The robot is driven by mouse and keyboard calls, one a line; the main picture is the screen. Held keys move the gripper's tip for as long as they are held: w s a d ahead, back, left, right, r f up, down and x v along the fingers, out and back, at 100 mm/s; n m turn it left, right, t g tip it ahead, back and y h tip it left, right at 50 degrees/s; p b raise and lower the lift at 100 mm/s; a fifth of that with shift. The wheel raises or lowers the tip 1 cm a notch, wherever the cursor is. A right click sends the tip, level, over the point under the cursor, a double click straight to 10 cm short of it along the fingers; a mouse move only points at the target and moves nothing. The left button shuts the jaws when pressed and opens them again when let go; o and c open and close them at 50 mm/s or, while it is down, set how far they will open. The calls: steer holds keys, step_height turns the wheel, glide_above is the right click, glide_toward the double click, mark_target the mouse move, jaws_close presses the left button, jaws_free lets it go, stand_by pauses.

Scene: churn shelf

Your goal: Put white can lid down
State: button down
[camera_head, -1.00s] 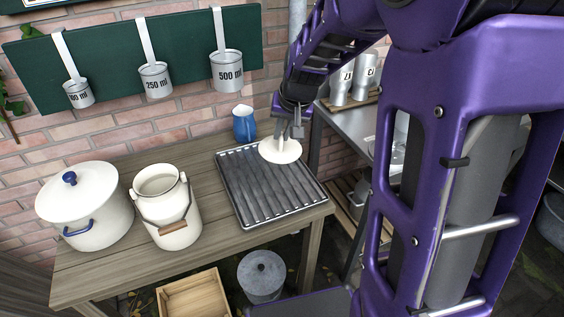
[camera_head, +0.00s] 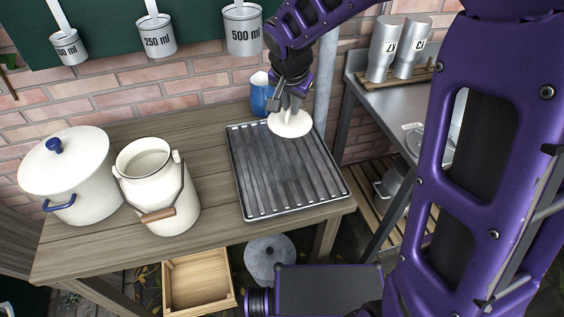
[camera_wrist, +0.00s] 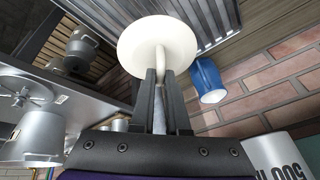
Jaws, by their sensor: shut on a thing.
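The white can lid (camera_head: 290,124) is a round cream disc with a handle on top. My gripper (camera_head: 291,99) is shut on that handle and holds the lid at the far right corner of the ridged metal tray (camera_head: 262,207). In the wrist view the lid (camera_wrist: 140,45) hangs beyond the fingertips of my gripper (camera_wrist: 158,80). I cannot tell whether the lid touches the tray. The white milk can (camera_head: 171,215) with a wooden-grip handle stands with its mouth open, left of the tray.
A white pot (camera_head: 85,190) with a blue-knobbed lid stands at the table's left. A blue jug (camera_head: 261,95) is close behind the held lid. Measuring cups (camera_head: 243,30) hang on the wall. A metal side table (camera_head: 385,100) stands right. Bare wood shows behind the milk can.

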mark_target(279, 127)
steer(key=shift+a+f+b, duration=0.15)
steer(key=shift+a+f, duration=0.1)
steer(key=shift+a, duration=0.25)
steer(key=shift+a+f+b, duration=0.15)
steer(key=shift+a+f, duration=0.1)
steer(key=shift+a, duration=0.25)
steer(key=shift+m, duration=0.3)
step_height(279, 127, down, 10)
steer(key=shift+a+r+b, duration=0.1)
steer(key=shift+r+b, duration=0.05)
steer(key=shift+b, duration=0.9)
steer(key=c, duration=0.9)
jaws_free()
steer(key=p+v, duration=0.2)
steer(key=v, duration=1)
steer(key=shift+a, duration=0.15)
steer(key=shift+w, duration=0.1)
